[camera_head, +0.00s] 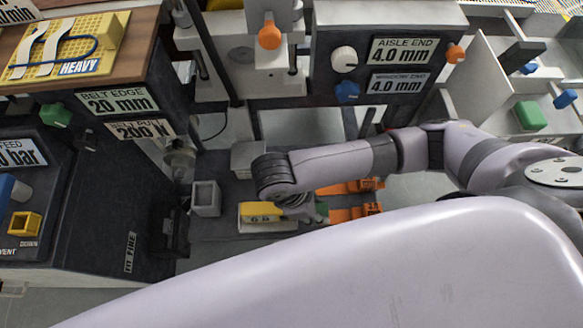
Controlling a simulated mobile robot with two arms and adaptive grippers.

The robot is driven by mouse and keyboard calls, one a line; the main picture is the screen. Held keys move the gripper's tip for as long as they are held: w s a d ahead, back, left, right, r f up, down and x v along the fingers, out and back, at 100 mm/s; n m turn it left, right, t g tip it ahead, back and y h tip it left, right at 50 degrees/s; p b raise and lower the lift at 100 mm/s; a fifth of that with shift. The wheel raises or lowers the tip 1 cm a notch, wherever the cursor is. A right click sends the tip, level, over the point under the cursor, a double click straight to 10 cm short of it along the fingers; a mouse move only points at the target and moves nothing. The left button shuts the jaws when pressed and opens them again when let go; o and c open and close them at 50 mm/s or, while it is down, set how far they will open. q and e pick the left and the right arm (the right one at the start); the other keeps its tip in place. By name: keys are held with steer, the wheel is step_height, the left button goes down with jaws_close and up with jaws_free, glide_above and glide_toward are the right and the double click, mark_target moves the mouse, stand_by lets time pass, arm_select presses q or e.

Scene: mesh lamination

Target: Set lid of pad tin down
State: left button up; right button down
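My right arm reaches in from the right, and its wrist bends down over the dark work shelf. A small grey open-topped box (206,197) stands on the shelf left of the wrist. A yellow-topped block with a pale marked front (262,213) lies just below and left of the wrist. A pale grey box (245,157) is partly hidden behind the wrist. I cannot tell which of these is the pad tin or its lid. My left gripper is not in view.
Orange brackets (352,214) lie right of the gripper. A panel with knobs (385,60) stands behind. A dark machine (90,200) fills the left side. White bins (500,90) with a green block (531,115) stand at right. A large pale link covers the bottom.

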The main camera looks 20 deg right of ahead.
steer(key=w, duration=0.3)
steer(key=shift+f, duration=0.15)
steer(key=w, duration=0.4)
steer(key=shift+w, duration=0.4)
steer(key=w, duration=0.4)
steer(key=shift+w+b, duration=0.3)
steer(key=shift+w+f, duration=0.2)
steer(key=shift+f, duration=0.45)
steer(key=shift+w+f, duration=0.15)
steer(key=shift+f, duration=0.45)
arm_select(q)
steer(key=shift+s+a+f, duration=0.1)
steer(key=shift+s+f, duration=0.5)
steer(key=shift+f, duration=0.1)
arm_select(e)
steer(key=shift+f, duration=0.4)
steer(key=shift+f, duration=0.1)
steer(key=c, duration=1.6)
jaws_free()
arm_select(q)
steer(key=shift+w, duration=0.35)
arm_select(e)
steer(key=o, duration=0.4)
